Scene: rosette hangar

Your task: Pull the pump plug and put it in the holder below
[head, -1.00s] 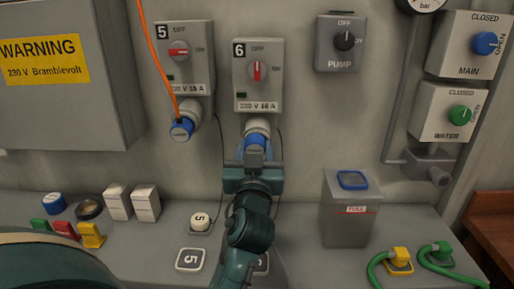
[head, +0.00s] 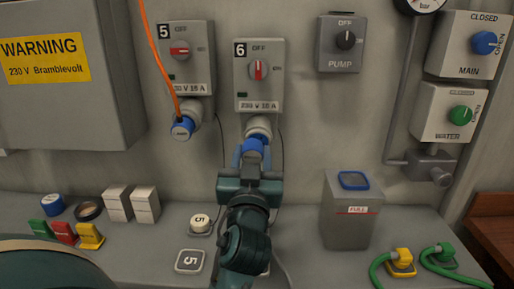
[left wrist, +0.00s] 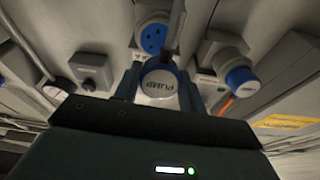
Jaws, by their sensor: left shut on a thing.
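My left gripper (head: 252,165) is shut on the blue pump plug (head: 253,150), just below the outlet marked 6 (head: 259,75). In the left wrist view the plug's pale end (left wrist: 159,84) reads PUMP and sits between the fingers. The blue socket face with its holes (left wrist: 153,38) shows beyond it, so the plug looks out of the socket. The white socket collar (head: 258,124) shows above the plug in the head view. My left arm covers the ledge straight below, and I cannot make out a holder there. My right gripper is not in view.
Outlet 5 (head: 185,58) at left has a blue plug (head: 182,128) with an orange cable. A grey bin (head: 348,215) stands right of my arm; green hoses (head: 385,266) lie farther right.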

